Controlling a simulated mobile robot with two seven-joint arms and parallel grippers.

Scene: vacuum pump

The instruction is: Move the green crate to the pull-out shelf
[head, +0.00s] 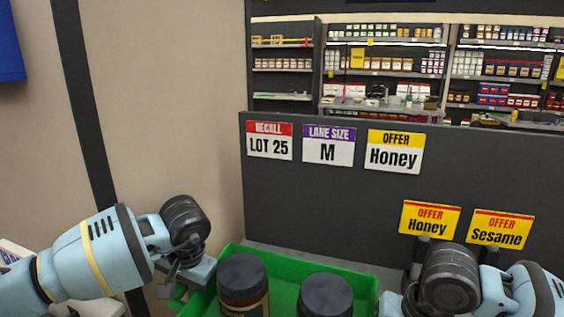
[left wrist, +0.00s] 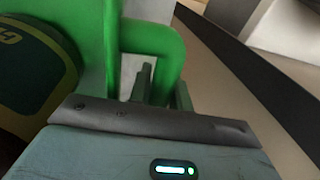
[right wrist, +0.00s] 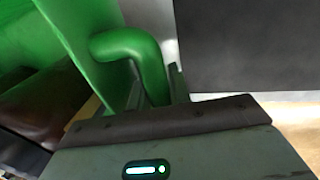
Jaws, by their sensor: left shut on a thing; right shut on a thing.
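The green crate (head: 285,263) is at the bottom middle of the head view, with two dark-lidded jars (head: 242,275) (head: 326,294) inside. My left gripper (head: 188,280) is at the crate's left end. In the left wrist view its fingers (left wrist: 145,85) are shut on the green handle (left wrist: 160,42). My right gripper (right wrist: 155,90) is at the crate's right end, shut on the other green handle (right wrist: 128,45) in the right wrist view. In the head view my right arm partly covers that end. The crate's underside is hidden, and I cannot make out the pull-out shelf.
A dark grey panel (head: 340,210) stands just behind the crate. It bears signs, among them an Offer Honey sign (head: 394,151) and an Offer Sesame sign (head: 500,229). A beige wall (head: 160,110) is at the left. Stocked shelves (head: 385,65) stand beyond the panel.

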